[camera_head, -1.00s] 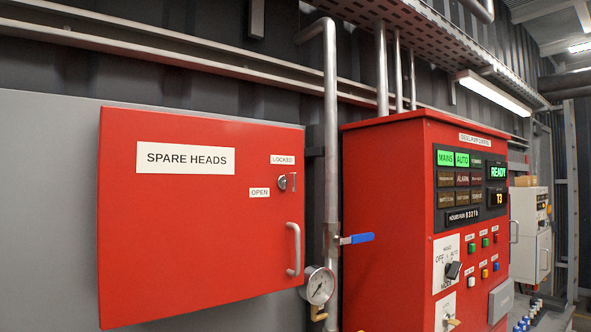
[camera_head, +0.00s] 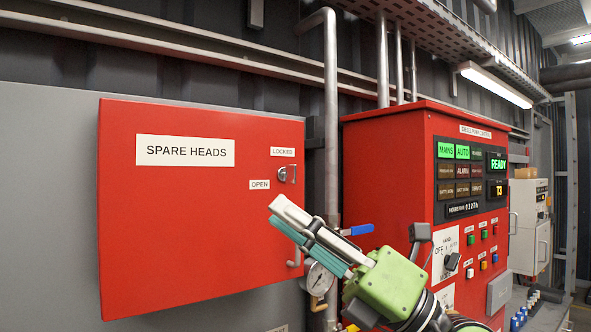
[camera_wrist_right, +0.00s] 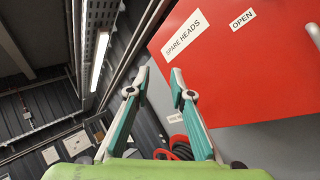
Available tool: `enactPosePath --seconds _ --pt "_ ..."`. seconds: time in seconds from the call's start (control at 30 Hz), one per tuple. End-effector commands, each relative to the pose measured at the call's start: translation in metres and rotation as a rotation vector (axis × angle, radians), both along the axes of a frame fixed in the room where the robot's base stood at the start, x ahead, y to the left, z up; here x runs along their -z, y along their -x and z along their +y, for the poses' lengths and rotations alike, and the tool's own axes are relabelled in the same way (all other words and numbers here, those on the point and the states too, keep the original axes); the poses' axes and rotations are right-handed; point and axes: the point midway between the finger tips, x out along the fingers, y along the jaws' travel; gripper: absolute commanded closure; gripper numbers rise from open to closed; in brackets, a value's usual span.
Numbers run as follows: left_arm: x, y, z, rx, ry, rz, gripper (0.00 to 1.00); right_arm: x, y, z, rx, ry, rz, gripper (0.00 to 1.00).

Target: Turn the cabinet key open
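The red spare heads cabinet (camera_head: 200,235) is shut on the left in the head view. Its silver key (camera_head: 282,174) sits in the lock near the right edge, under the LOCKED label (camera_head: 283,152). The OPEN label (camera_head: 260,185) is lower and to the left of the key. My right gripper (camera_head: 275,211) is below the key, apart from it, pointing up and left in front of the cabinet. In the right wrist view the gripper (camera_wrist_right: 159,80) is open and empty, beside the tilted red cabinet (camera_wrist_right: 255,85); the key does not show there. My left gripper is not in view.
The cabinet handle (camera_head: 294,258) is partly hidden behind my right gripper. A pipe (camera_head: 330,120) with a blue valve lever (camera_head: 357,230) and a gauge (camera_head: 319,279) stands between the cabinet and the red control panel (camera_head: 385,180).

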Motion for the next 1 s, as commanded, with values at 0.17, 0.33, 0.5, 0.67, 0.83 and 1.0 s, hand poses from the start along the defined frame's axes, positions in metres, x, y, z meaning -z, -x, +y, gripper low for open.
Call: enactPosePath --seconds 0.17,0.33,0.5,0.67,0.83,1.0 --pt "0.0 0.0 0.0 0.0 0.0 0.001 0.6 -0.017 -0.026 0.009 0.244 0.456 -0.194 0.79" --pt "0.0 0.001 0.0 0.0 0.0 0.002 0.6 -0.043 -0.063 -0.035 0.526 0.73 -0.234 0.79" --pt "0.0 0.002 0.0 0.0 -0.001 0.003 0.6 -0.066 -0.08 -0.077 0.709 0.845 -0.214 0.79" --pt "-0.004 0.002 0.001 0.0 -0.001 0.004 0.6 -0.072 -0.088 -0.086 0.757 0.873 -0.203 0.79" --pt "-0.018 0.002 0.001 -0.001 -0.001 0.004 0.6 -0.074 -0.109 -0.07 0.753 0.872 -0.202 0.79" --pt "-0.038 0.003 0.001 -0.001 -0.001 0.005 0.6 -0.076 -0.139 -0.047 0.75 0.871 -0.203 0.79"
